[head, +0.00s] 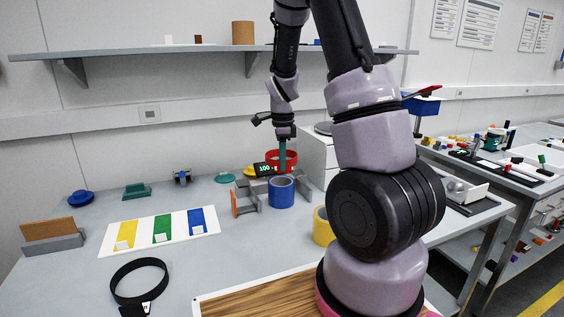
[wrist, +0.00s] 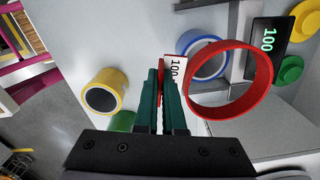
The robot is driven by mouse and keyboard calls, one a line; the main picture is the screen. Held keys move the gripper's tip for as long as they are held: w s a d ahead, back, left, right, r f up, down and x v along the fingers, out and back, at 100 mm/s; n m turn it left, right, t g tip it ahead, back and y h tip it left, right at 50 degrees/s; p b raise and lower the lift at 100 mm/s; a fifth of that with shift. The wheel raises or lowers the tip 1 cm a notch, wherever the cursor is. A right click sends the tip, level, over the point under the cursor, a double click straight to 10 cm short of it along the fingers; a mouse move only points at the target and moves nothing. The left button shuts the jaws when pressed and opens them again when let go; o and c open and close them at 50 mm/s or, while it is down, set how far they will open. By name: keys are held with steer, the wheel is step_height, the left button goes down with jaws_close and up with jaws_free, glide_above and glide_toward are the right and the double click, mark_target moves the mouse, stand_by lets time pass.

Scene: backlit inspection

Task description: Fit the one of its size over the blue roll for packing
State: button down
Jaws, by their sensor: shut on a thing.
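The blue roll (head: 281,194) stands upright on the bench beside a grey fixture, its hollow end facing up. It also shows in the wrist view (wrist: 224,74), partly behind the ring. My gripper (head: 283,167) is shut on the white tag of a red ring (head: 270,155); the tag reads 100 in the wrist view (wrist: 175,70). The red ring (wrist: 258,101) hangs to the right of my fingers (wrist: 163,90), apart from the roll and above it. A black band (head: 116,277) with a tag lies at the front left of the bench.
A black display (head: 263,169) reading 100 stands by the grey fixture (head: 246,199). A yellow roll (head: 322,228) stands to the right of the blue one. A white board with yellow, green and blue stripes (head: 144,234) lies left. A wooden board (head: 262,299) is in front.

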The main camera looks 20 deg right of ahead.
steer(key=shift+f, duration=2.9)
steer(key=shift+f, duration=5.3)
steer(key=c, duration=0.9)
jaws_free()
steer(key=shift+c, duration=0.2)
step_height(320, 180, up, 11)
steer(key=shift+f, duration=0.15)
